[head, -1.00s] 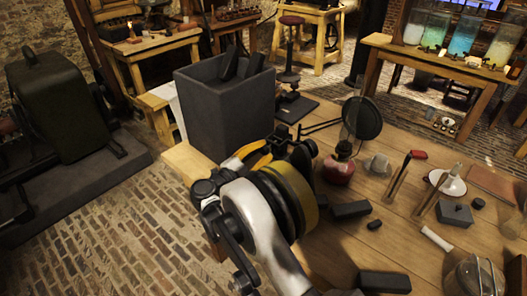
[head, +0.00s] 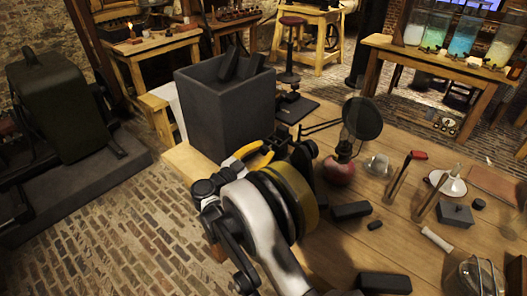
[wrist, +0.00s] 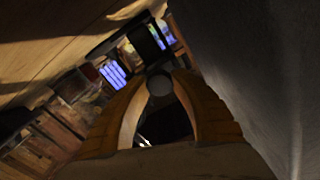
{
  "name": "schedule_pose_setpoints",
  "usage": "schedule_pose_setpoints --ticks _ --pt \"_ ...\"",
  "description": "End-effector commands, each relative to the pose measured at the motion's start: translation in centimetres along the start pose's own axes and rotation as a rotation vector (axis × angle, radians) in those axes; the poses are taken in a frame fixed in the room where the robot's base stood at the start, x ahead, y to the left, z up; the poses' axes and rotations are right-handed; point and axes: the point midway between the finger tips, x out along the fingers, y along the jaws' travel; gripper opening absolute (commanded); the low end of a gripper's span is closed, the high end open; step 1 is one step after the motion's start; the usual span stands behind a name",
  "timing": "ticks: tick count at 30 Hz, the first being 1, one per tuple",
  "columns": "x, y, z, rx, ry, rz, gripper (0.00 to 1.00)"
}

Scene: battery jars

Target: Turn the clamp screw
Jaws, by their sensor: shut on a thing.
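My gripper (wrist: 162,82) shows in the wrist view as two orange-yellow fingers, closed around a small round grey knob (wrist: 160,86), which looks like the clamp screw's head. What the knob is attached to is dark and cannot be made out. In the head view my gripper (head: 272,149) is at the near side of a large dark grey box, low over the table.
The dark grey box (head: 226,112) stands close behind my gripper; a grey wall fills the wrist view's right side. A red lamp (head: 338,171) with a round dark disc (head: 362,118) stands to the right. Dark blocks (head: 351,211) and small tools lie on the wooden table (head: 330,245).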

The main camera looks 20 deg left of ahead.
Motion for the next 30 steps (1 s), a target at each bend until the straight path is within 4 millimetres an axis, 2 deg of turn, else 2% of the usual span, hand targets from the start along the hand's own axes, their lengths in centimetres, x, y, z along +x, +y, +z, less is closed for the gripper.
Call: schedule_pose_setpoints --ticks 12,13,15,25,30 --pt "0.1 0.0 -0.1 -0.006 0.002 0.000 0.00" --pt "0.1 0.0 -0.1 -0.006 0.002 0.000 0.35" --pt "0.1 0.0 -0.1 -0.006 0.002 0.000 0.52" --pt "-0.2 0.0 0.0 -0.005 0.001 -0.001 0.52" --pt "-2.5 -0.1 0.0 -0.005 0.000 -0.003 0.52"
